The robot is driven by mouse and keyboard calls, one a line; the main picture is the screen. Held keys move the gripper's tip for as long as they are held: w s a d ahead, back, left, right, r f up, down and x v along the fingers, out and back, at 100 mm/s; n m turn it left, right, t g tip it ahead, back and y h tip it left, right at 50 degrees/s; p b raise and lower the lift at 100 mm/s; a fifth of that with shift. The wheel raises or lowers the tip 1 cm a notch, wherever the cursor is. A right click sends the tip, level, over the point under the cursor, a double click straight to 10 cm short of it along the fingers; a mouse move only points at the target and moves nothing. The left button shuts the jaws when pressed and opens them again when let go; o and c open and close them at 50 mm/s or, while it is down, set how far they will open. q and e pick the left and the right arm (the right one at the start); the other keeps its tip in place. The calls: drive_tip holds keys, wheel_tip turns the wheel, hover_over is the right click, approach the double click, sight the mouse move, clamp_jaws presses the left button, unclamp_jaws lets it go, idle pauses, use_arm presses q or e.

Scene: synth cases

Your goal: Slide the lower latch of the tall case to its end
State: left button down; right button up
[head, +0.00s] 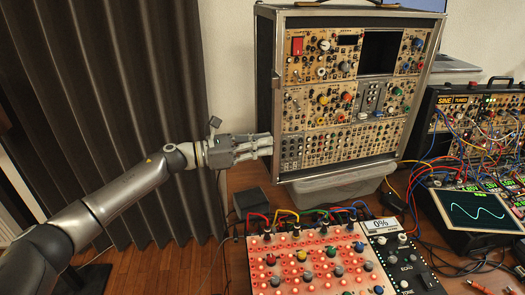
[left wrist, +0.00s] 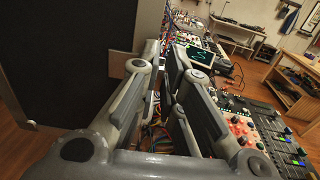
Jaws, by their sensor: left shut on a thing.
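The tall case (head: 265,70) stands upright in the head view, its front filled with tan modules. Its dark side wall (left wrist: 65,55) fills the left of the left wrist view. My left gripper (head: 269,145) is at the lower left edge of the case, its fingers pointing right. In the left wrist view the gripper (left wrist: 164,55) has its fingertips close together beside the case. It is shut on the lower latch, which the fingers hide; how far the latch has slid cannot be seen. My right gripper is not in view.
A grey bin (head: 335,188) is under the case. A small black box (head: 251,202) and a red-lit panel (head: 310,265) with cables are on the table below my arm. A wave display (head: 476,211) and patched synths stand to the right. Dark curtains (head: 110,90) hang behind my arm.

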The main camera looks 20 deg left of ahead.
use_arm(q)
drive_tip(key=c, duration=1.6)
unclamp_jaws()
drive_tip(key=shift+w+a, duration=0.15)
drive_tip(key=shift+w, duration=0.05)
drive_tip(key=shift+o, duration=0.2)
drive_tip(key=v, duration=1.2)
